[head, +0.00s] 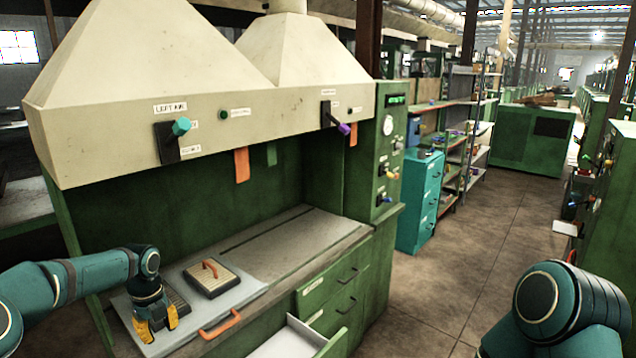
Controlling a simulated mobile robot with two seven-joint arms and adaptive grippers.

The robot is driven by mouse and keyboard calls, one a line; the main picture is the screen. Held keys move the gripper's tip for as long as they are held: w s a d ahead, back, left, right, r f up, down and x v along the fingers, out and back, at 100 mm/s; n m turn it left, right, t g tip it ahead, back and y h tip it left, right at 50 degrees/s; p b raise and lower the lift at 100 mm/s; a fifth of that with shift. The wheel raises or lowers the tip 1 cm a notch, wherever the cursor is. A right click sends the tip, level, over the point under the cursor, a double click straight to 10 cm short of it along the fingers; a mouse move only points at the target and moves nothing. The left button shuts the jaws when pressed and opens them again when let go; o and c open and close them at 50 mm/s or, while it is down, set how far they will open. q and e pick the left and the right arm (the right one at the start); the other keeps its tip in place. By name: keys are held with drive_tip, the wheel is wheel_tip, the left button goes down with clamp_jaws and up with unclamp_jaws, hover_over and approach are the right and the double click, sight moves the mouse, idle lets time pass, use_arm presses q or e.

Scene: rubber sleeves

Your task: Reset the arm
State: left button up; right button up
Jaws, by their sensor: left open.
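My left arm reaches in from the left. My left gripper (157,326) has yellow fingertips spread apart and points down over the light grey tray (240,290) on the workbench. I see nothing between its fingers. Behind it a dark ribbed plate (177,302) is partly hidden by the gripper. My right arm shows at the lower right only as a large teal joint; its gripper is out of the picture.
On the tray lies a beige block with an orange handle (210,268). The tray has an orange front handle (220,324). An open white drawer (290,340) juts out below the bench. The pale hood (250,115), with levers, hangs above. The aisle floor (450,275) is clear.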

use_arm(q)
drive_tip(key=s+d+f+n+h+b, duration=0.1)
drive_tip(key=s+d+f+n, duration=0.3)
drive_tip(key=d, duration=0.3)
drive_tip(key=s+d+f+n+h+b, duration=0.1)
drive_tip(key=d+f+n+h, duration=0.15)
drive_tip(key=d+f, duration=0.4)
drive_tip(key=s+d+f+n+h+b, duration=0.1)
drive_tip(key=s+d+f+n, duration=0.3)
drive_tip(key=d, duration=0.4)
drive_tip(key=s+d+f+n+t+b, duration=0.1)
drive_tip(key=s+d+f+n, duration=0.2)
drive_tip(key=s+n, duration=0.5)
drive_tip(key=s+d+f+n+t+b, duration=0.1)
drive_tip(key=s+d+f+n, duration=0.2)
drive_tip(key=s+f+n, duration=0.3)
drive_tip(key=s+n, duration=0.2)
drive_tip(key=n, duration=0.1)
drive_tip(key=shift+s+f+y, duration=0.2)
drive_tip(key=shift+s+y, duration=0.15)
